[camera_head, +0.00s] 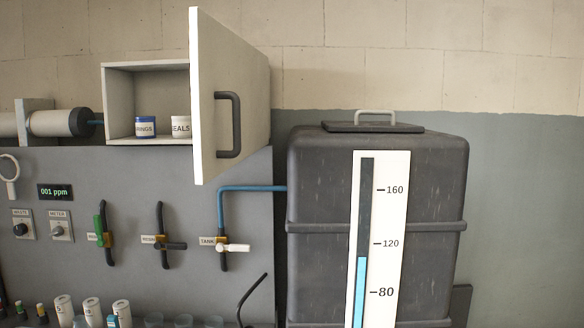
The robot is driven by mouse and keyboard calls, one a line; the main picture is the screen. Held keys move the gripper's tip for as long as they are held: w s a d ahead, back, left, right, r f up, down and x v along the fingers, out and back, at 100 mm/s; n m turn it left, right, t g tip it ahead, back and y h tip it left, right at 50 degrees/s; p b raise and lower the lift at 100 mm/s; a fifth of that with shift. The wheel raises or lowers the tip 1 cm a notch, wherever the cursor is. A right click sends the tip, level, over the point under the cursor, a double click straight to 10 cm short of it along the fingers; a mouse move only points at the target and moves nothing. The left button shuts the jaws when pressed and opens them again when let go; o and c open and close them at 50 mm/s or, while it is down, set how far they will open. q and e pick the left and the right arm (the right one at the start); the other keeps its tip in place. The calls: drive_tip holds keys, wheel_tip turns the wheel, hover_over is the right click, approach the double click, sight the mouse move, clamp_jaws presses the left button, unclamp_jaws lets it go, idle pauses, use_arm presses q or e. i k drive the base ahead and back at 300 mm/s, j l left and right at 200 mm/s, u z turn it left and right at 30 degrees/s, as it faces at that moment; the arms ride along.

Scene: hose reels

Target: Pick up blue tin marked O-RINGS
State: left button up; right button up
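A small blue tin (146,127) stands upright in the open wall cabinet (118,70). Its white label shows "RINGS"; the start of the word is not readable. A white tin (181,128) stands to its right, labelled "EALS" as far as I can read, partly hidden by the cabinet door (229,60). The door is swung open toward me and has a dark handle (229,125). Neither of my grippers is in view.
A large dark tank (330,190) with a level gauge (385,170) stands right of the cabinet. Below the cabinet, a grey panel carries valves (222,247), switches and a "001 ppm" display (55,192). Cylinders (92,312) stand at lower left. The open door juts out beside the tins.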

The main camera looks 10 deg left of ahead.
sight(145, 126)
drive_tip(key=j, duration=0.5)
drive_tip(key=i+j+u, duration=0.1)
drive_tip(key=j, duration=0.4)
drive_tip(key=i+j, duration=0.15)
drive_tip(key=j, duration=0.35)
drive_tip(key=j+u, duration=0.1)
drive_tip(key=j, duration=1.05)
drive_tip(key=i+l+u, duration=0.15)
drive_tip(key=u, duration=0.65)
